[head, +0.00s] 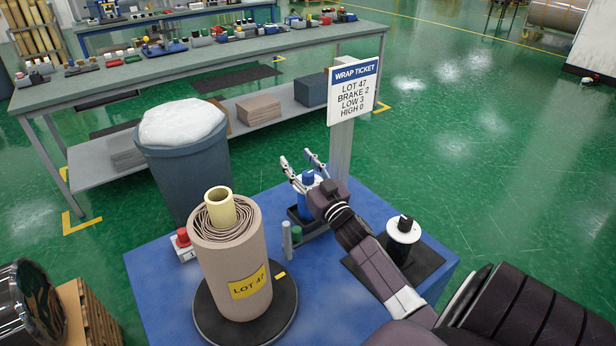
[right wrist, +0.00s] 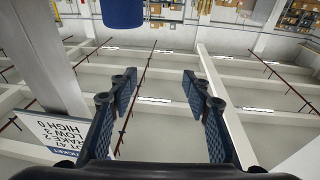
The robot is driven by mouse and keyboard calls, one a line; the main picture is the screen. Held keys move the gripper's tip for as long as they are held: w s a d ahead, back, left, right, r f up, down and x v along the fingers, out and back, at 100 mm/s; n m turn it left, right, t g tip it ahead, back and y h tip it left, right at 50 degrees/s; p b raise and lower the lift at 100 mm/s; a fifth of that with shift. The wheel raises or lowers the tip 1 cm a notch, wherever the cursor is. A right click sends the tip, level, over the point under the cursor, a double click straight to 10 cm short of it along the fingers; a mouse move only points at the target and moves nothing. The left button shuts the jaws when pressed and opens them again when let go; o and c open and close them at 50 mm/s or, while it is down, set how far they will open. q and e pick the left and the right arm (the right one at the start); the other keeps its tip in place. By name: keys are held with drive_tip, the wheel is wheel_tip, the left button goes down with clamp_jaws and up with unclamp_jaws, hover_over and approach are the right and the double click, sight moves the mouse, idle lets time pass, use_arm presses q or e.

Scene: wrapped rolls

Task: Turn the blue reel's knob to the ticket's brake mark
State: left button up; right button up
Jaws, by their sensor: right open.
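The blue reel (head: 308,178) stands on a dark base on the blue table, partly hidden behind my right gripper; its knob and brake setting cannot be made out. My right gripper (head: 296,160) is open and empty at the reel, fingers tilted upward. In the right wrist view its fingers (right wrist: 158,88) are apart with nothing between them. A blue cylinder (right wrist: 123,12), probably part of the reel, is cut off at the top edge there. The wrap ticket (head: 354,93) reads LOT 47, BRAKE 2, LOW 3, HIGH 0; it shows upside down in the wrist view (right wrist: 62,138). My left gripper is not in view.
The blue table (head: 160,290) carries a wrapped roll (head: 232,260) on a dark turntable, a red-button box (head: 184,245), small grey cylinders (head: 287,238) and a white reel with black knob (head: 403,230). A grey bin (head: 185,172) stands behind. The ticket's post rises close to my gripper.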

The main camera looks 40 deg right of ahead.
sight(309, 180)
drive_tip(key=s+f+m+g+h, duration=0.1)
drive_tip(key=s+f+h, duration=0.1)
drive_tip(key=s+f+m+g+h, duration=0.1)
drive_tip(key=s+f+g+h, duration=0.1)
drive_tip(key=s+f+m+g+h, duration=0.1)
drive_tip(key=s+f+m+h, duration=0.1)
drive_tip(key=f, duration=0.1)
drive_tip(key=shift+f+g, duration=0.1)
drive_tip(key=shift+g, duration=0.2)
drive_tip(key=shift+x, duration=3.95)
drive_tip(key=shift+a, duration=0.15)
